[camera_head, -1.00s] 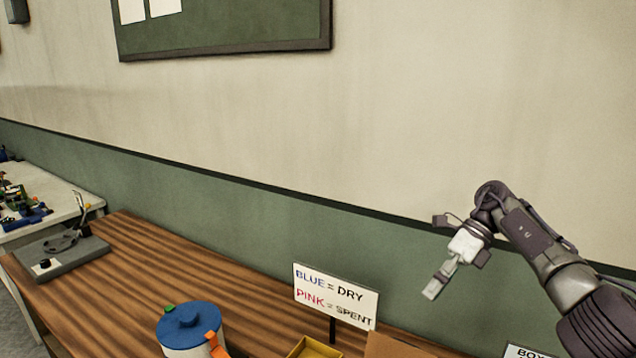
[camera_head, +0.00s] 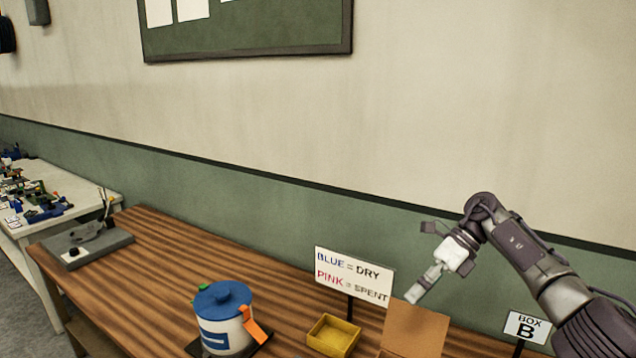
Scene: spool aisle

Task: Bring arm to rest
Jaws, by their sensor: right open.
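My right gripper (camera_head: 424,284) is in the head view at the right. Its arm comes in from the lower right corner. It is open, with nothing seen in it, and shows above the cardboard box (camera_head: 414,330), in front of the green lower wall. My left gripper is not in the view.
On the striped wooden table (camera_head: 165,262) stand a white canister with a blue lid (camera_head: 222,300), a yellow tray (camera_head: 333,336), a BLUE/PINK sign (camera_head: 353,276) and a grey device (camera_head: 87,243). A BOX B sign (camera_head: 527,327) stands at right. A cluttered white table (camera_head: 75,190) is at left.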

